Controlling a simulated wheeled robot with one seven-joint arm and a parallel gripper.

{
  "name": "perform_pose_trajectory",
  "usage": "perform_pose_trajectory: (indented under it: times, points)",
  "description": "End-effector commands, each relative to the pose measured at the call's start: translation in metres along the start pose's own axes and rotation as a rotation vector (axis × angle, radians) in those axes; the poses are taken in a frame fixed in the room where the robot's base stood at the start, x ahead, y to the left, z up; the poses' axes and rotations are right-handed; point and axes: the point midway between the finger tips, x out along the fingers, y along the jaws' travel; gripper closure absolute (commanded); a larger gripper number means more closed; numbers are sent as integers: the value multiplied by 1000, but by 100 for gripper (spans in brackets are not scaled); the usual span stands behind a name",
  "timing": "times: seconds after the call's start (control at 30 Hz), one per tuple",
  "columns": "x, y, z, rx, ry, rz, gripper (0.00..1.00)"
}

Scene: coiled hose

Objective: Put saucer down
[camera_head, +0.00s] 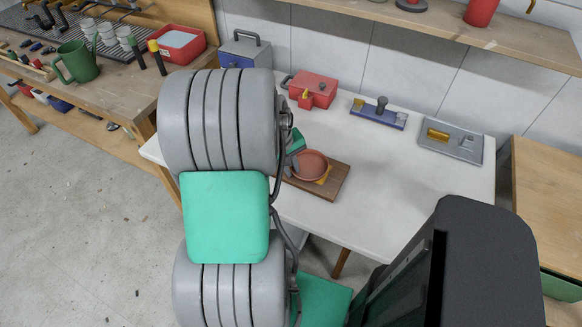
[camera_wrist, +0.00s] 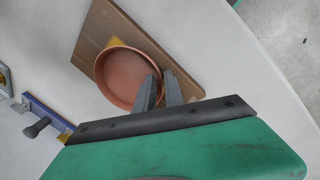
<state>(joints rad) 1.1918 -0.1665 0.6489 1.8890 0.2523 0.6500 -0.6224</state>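The terracotta saucer (camera_wrist: 125,75) is a round, shallow dish, seen over the brown wooden board (camera_wrist: 88,45) in the wrist view. In the head view the saucer (camera_head: 311,164) shows over the same board (camera_head: 337,184), partly behind my arm. A yellow patch (camera_wrist: 115,43) on the board shows past the saucer's edge. My gripper (camera_wrist: 160,80) has one finger inside the saucer and one outside, with the rim between them; it looks shut on the rim. I cannot tell whether the saucer's underside touches the board.
The board lies on a white table (camera_head: 390,170). A red box (camera_head: 314,90), a blue-based tool (camera_head: 379,112) and a grey tray (camera_head: 450,142) stand along its back. Free table lies right of the board. A wooden bench (camera_head: 100,95) with a green mug (camera_head: 76,62) is at left.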

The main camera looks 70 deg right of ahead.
Motion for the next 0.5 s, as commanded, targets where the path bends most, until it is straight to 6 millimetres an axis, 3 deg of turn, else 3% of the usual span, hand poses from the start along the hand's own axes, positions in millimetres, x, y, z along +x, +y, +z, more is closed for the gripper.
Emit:
perform_pose_trajectory:
  times: [0.13, 0.37, 0.5]
  points:
    - [0, 0, 0, 0, 0, 0, 74]
    - [-1, 0, 0, 0, 1, 0, 74]
    - [-14, 1, -1, 0, 3, 2, 74]
